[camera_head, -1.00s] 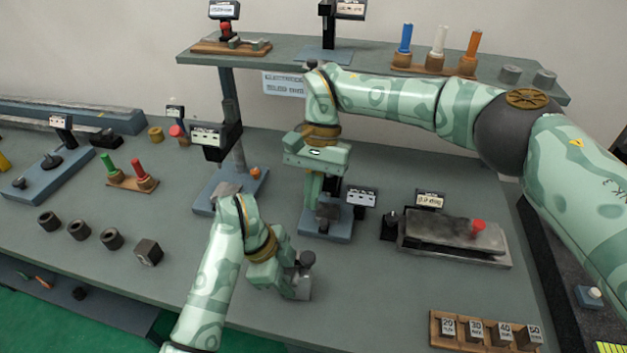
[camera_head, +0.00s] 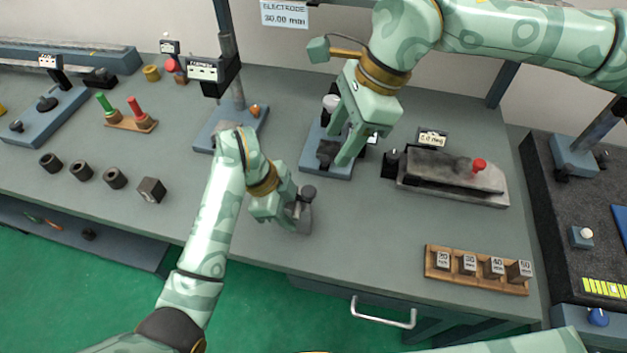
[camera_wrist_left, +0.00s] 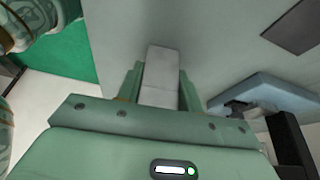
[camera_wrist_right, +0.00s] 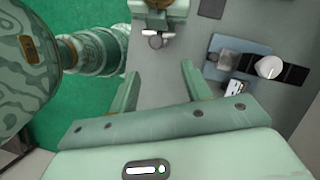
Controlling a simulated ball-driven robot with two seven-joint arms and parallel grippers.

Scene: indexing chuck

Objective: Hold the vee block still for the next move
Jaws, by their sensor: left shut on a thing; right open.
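My left gripper (camera_head: 285,205) is shut on the grey vee block (camera_head: 301,220), low over the bench near its front edge. A dark round knob (camera_head: 308,192) shows at the block's top. In the left wrist view the pale grey block (camera_wrist_left: 160,78) sits between both fingers. My right gripper (camera_head: 343,137) is open over the small blue-based fixture (camera_head: 340,170), which it partly hides. In the right wrist view nothing lies between the open fingers (camera_wrist_right: 158,82). There the fixture's blue base (camera_wrist_right: 238,47) is to the right of the fingers.
A grey plate device with a red knob (camera_head: 479,165) stands to the right. A wooden rack (camera_head: 475,272) of numbered blocks lies at the front right. Several dark rings (camera_head: 82,171) and a dark cube (camera_head: 151,190) sit at the left.

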